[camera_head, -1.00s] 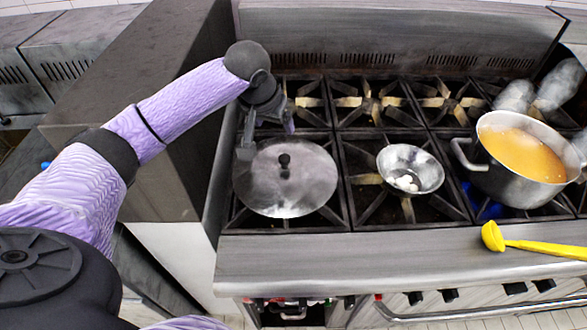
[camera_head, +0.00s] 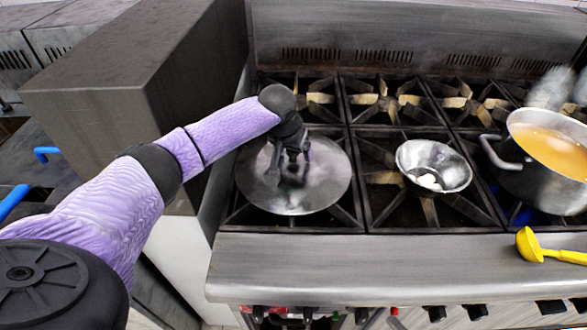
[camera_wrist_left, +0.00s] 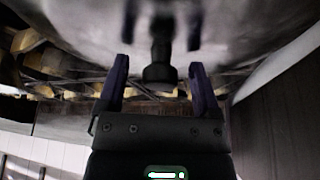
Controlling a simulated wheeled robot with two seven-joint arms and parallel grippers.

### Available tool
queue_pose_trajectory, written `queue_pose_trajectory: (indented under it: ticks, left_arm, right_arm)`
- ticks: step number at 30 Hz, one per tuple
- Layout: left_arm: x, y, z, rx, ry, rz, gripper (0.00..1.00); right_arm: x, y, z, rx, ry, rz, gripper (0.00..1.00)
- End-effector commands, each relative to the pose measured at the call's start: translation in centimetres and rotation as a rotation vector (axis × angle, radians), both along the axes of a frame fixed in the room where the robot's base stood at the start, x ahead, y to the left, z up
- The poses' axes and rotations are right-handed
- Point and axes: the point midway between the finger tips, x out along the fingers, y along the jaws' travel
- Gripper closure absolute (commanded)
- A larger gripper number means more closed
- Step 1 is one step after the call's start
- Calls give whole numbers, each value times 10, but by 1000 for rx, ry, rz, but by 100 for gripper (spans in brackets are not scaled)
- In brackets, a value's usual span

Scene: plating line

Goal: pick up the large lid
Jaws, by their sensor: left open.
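The large lid (camera_head: 328,190) is a round, shiny metal disc with a dark knob at its centre. It lies over the front-left burner of the stove. My left gripper (camera_head: 289,163) is over the middle of the lid and covers most of the knob in the head view. In the left wrist view, the lid (camera_wrist_left: 85,18) fills the top, and the dark knob (camera_wrist_left: 159,73) shows between the two open fingers of my left gripper (camera_wrist_left: 160,66), apart from both. My right gripper is not in view.
A metal bowl (camera_head: 420,153) with white pieces inside sits on the burner to the right. A pot (camera_head: 508,177) of orange liquid stands farther right. A yellow ladle (camera_head: 528,243) lies on the front ledge (camera_head: 400,262). A dark cabinet (camera_head: 120,85) stands left of the stove.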

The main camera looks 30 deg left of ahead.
Motion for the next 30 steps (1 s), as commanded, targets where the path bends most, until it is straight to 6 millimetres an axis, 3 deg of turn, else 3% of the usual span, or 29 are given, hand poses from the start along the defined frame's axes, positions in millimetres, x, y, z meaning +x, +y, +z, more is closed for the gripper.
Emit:
queue_pose_trajectory:
  ticks: [4, 15, 27, 30]
  left_arm:
    - [0, 0, 1, 0, -1, 0, 19]
    - [0, 0, 2, 0, 0, 0, 98]
    - [0, 0, 2, 0, -1, 0, 100]
    - [0, 0, 10, -1, -2, 1, 100]
  right_arm:
    - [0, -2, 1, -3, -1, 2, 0]
    - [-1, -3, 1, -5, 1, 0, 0]
    - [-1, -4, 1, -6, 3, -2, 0]
    - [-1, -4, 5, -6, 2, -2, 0]
